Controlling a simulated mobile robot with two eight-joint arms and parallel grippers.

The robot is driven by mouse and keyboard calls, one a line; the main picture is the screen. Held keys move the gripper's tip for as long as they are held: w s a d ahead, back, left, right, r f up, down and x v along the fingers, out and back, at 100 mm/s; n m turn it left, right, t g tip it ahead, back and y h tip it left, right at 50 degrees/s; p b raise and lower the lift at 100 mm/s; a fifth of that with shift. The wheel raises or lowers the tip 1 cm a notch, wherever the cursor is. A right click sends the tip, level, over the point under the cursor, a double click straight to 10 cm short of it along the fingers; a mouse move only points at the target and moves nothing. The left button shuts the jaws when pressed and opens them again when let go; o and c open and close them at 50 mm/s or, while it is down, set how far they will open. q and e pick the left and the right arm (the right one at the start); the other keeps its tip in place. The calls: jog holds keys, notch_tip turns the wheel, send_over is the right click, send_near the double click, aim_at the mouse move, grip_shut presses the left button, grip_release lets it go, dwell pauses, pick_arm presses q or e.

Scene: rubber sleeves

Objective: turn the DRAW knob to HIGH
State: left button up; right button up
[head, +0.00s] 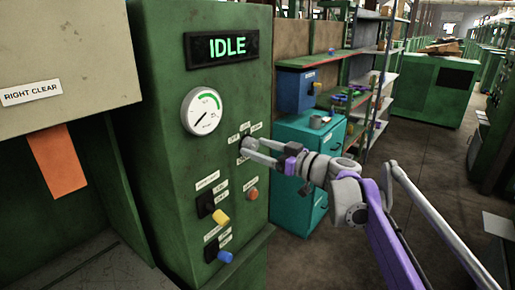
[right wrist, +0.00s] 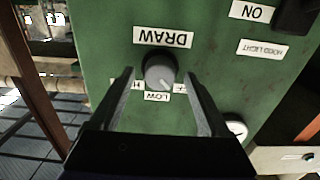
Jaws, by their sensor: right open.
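The DRAW knob (right wrist: 160,70) is a round grey dial on the green panel, seen upside down in the right wrist view. Its pale mark points to the lower right there, roughly between the LOW label (right wrist: 157,96) and a label partly hidden by a finger. The HIGH label (right wrist: 137,85) is partly hidden by the other finger. My right gripper (right wrist: 160,80) is open, with one finger on each side of the knob and visible gaps. In the head view my right gripper (head: 246,150) reaches the panel and largely hides the knob. My left gripper is not in view.
The green cabinet (head: 155,150) carries an IDLE display (head: 222,48) and a round gauge (head: 202,111). Below are a yellow knob (head: 221,218), a blue knob (head: 225,256) and an orange button (head: 253,194). A teal cabinet (head: 300,150) stands behind my right arm.

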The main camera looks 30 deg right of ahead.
jog(key=shift+w+a, duration=0.15)
jog(key=shift+w, duration=0.2)
grip_shut()
